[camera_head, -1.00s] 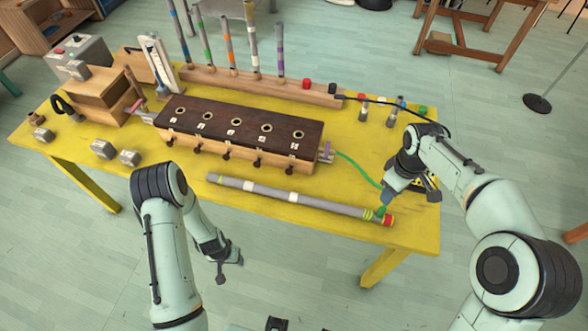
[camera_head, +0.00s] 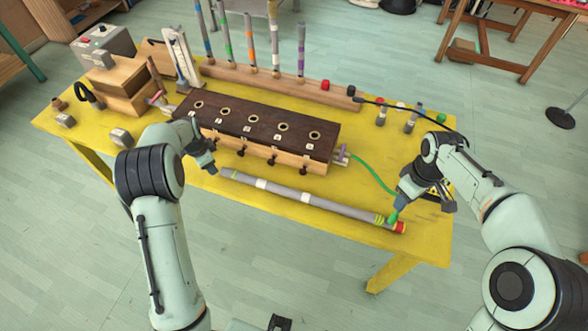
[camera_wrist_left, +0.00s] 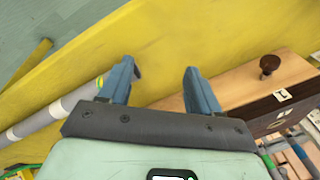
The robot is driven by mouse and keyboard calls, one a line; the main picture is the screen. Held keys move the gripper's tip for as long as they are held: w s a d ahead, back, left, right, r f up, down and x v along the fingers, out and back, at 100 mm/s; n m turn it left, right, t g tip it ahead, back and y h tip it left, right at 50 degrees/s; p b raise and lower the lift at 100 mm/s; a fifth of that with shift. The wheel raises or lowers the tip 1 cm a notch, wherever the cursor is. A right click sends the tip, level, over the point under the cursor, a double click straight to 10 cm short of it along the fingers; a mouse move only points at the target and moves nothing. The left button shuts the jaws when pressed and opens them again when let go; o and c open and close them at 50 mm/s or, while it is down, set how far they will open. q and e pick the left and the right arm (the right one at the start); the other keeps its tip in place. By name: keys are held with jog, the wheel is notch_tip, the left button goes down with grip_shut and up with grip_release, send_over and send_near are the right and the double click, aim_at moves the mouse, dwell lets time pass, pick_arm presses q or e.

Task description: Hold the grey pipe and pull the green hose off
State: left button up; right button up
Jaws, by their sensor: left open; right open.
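The grey pipe (camera_head: 285,190) lies along the front of the yellow table, with white and yellow-green bands and a red right end. The green hose (camera_head: 368,172) curves from the wooden box's right end to near the pipe's red end, where a green piece (camera_head: 393,216) shows. My right gripper (camera_head: 400,206) is open, pointing down right above that green piece; its fingertips partly hide it. My left gripper (camera_head: 211,168) is open near the pipe's left end. In the left wrist view its fingers (camera_wrist_left: 160,85) have bare table between them, and the pipe (camera_wrist_left: 50,118) lies beside the left finger.
The wooden box (camera_head: 262,127) with a dark, holed top stands just behind the pipe. A rack of upright banded tubes (camera_head: 270,82) is farther back. A grey metal block (camera_head: 121,137) sits at the left. The table strip (camera_head: 300,212) before the pipe is clear.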

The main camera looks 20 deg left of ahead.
pick_arm(q)
jog(key=w+d+r+m+g+h, duration=0.1)
jog(key=w+d+r+m, duration=0.1)
jog(key=d, duration=0.6)
jog(key=w+d+r+m+h, duration=0.1)
jog(key=d+m, duration=0.2)
jog(key=d, duration=0.5)
jog(key=m+g+y, duration=0.1)
jog(key=m, duration=0.5)
send_near(305, 195)
notch_tip(305, 195, down, 10)
jog(key=shift+w+r, duration=0.1)
jog(key=shift+w, duration=0.05)
grip_shut()
